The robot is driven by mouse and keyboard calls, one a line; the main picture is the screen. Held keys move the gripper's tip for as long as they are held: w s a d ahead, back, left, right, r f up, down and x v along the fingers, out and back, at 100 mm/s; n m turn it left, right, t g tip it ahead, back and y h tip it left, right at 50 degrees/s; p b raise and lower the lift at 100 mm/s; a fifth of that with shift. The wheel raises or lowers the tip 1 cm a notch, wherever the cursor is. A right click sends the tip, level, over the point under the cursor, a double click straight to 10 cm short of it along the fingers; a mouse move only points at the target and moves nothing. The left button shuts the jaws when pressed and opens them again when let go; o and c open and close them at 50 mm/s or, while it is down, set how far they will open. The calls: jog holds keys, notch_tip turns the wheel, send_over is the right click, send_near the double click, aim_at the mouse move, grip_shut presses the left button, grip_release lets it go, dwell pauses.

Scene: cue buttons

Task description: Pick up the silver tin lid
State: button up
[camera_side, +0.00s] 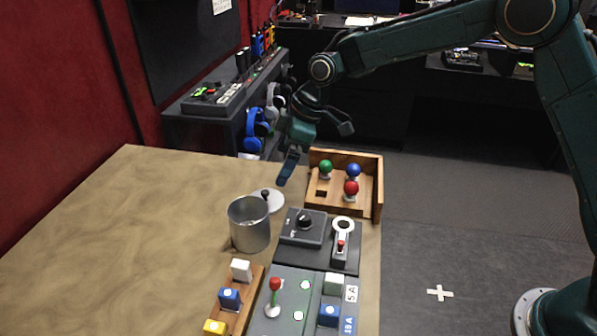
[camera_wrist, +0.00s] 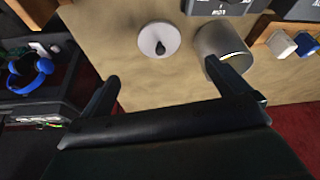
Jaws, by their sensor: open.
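The silver tin lid (camera_side: 268,201) is a pale round disc with a dark knob. It lies on the table just behind the open tin (camera_side: 249,226) in the side view. In the wrist view the lid (camera_wrist: 159,40) lies flat beside the tin (camera_wrist: 222,46), and its dark knob faces up. My gripper (camera_side: 289,166) is above the table's far edge, beyond the lid and apart from it. Its two fingers are spread wide and hold nothing in the wrist view (camera_wrist: 172,88). One finger overlaps part of the tin in that view.
A wooden tray (camera_side: 374,190) with red, green and blue knobs stands right of the lid. A dark dial panel (camera_side: 302,228), a lever, a joystick panel (camera_side: 290,284) and coloured button blocks (camera_side: 229,299) stand nearby. The table's left side (camera_side: 130,230) is clear.

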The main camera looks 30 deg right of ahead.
aim_at(268, 192)
jog(key=shift+x, duration=2.75)
jog(key=shift+x, duration=2.6)
jog(key=shift+c, duration=0.4)
jog(key=c, duration=0.9)
jog(key=shift+o, duration=0.2)
jog(key=shift+r, duration=0.15)
notch_tip(268, 192, up, 20)
